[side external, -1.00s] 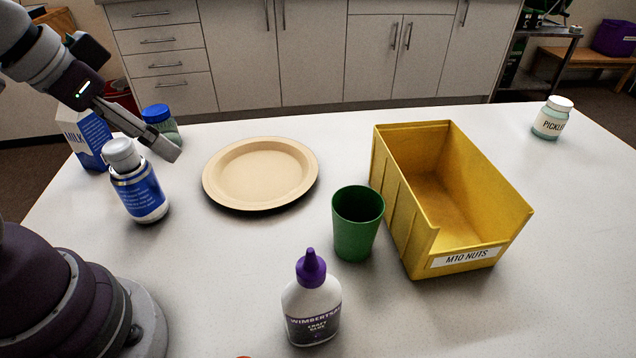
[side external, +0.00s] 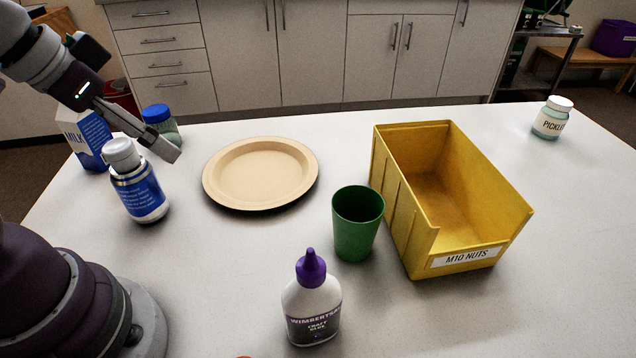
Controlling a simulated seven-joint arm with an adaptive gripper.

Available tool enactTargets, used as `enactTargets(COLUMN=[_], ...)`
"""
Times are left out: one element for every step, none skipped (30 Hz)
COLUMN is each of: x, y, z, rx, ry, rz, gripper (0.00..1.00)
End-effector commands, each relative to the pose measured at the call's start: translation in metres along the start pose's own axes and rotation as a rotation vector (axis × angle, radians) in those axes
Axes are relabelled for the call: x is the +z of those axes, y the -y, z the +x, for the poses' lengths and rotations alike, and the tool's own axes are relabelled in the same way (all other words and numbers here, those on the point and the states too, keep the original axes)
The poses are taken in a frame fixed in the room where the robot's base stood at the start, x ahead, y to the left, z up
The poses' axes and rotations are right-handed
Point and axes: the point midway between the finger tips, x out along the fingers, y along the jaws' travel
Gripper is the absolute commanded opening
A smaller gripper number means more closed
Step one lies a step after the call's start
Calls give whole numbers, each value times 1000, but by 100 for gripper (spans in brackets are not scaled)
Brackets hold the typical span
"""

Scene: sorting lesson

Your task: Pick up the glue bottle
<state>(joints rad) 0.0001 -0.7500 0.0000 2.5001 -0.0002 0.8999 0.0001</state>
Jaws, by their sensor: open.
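The glue bottle (side external: 312,305) is white with a purple cap and a dark label. It stands upright at the front middle of the table, in front of the green cup. My gripper (side external: 172,152) is at the upper left, above the table near the blue-labelled bottle and well away from the glue bottle. It is open, and I see nothing held in it. Only part of its fingers shows clearly.
A green cup (side external: 357,228) stands behind the glue bottle, next to a yellow bin (side external: 470,262). A tan plate (side external: 261,174) lies mid-table. A blue-labelled bottle (side external: 140,192), a milk carton (side external: 88,140) and a blue-lidded jar (side external: 158,116) stand left.

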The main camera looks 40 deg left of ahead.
Motion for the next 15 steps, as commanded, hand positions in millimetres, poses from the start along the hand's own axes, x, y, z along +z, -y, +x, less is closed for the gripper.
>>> enactTargets(x=[0, 0, 0, 0, 0, 0, 0, 0, 0, 0, 0, 0, -2, -5, -10], y=[0, 0, 0, 0, 0, 0, 0, 0, 0, 0, 0, -1, -4, -10, -24], z=[0, 0, 0, 0, 0, 0, 0, 0, 0, 0, 0, 0, 0, 0, 1], rx=[0, 0, 0, 0, 0, 0, 0, 0, 0, 0, 0, 2, 11, 32, 76], ry=[0, 0, 0, 0, 0, 0, 0, 0, 0, 0, 0, 1, 3, 10, 24], rz=[0, 0, 0, 0, 0, 0, 0, 0, 0, 0, 0, 4, 25, 68, 163], gripper=[74, 73, 67, 64, 63, 63, 63, 63, 63, 63, 63, 63, 63, 63, 63])
